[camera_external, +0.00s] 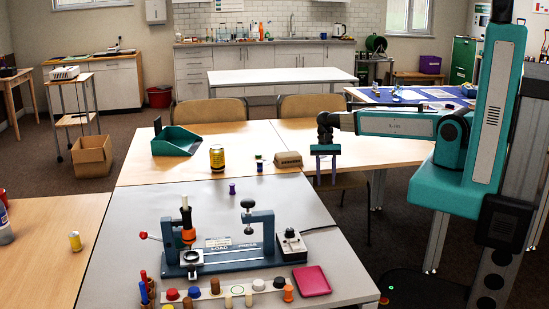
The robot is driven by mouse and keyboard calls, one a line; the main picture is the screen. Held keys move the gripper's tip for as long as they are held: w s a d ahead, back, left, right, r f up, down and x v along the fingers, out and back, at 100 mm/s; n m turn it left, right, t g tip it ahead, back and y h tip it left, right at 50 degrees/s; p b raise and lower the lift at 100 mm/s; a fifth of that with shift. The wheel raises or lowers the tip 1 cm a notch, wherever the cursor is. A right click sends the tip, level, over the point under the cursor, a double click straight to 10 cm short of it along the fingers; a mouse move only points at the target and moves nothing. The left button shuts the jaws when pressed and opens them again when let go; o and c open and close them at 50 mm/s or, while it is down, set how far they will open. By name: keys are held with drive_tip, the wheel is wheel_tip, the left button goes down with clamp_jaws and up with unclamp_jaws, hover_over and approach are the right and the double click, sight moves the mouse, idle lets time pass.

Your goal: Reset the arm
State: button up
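My gripper (326,181) hangs from the end of my teal and grey arm, pointing down. It is in the air right of the tan box on the table. Its two thin fingers look apart with nothing between them. The arm's forearm reaches level to the left from the upright teal upper arm at the right.
A grey table (130,215) holds a blue load press (222,262), a pink tray (312,281) and several small coloured pieces in front.

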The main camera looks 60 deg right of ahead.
drive_tip(key=s+a+f+n+g+h+b, duration=0.1)
drive_tip(key=s+f+n+b, duration=0.2)
drive_tip(key=s+f, duration=0.9)
drive_tip(key=s+a+f+n+g+h+b, duration=0.1)
drive_tip(key=s+f+n, duration=0.9)
drive_tip(key=f, duration=1)
drive_tip(key=s+a+h+b, duration=0.1)
drive_tip(key=s+b, duration=0.1)
drive_tip(key=s, duration=0.1)
drive_tip(key=shift+g+h, duration=0.3)
drive_tip(key=shift+g, duration=0.1)
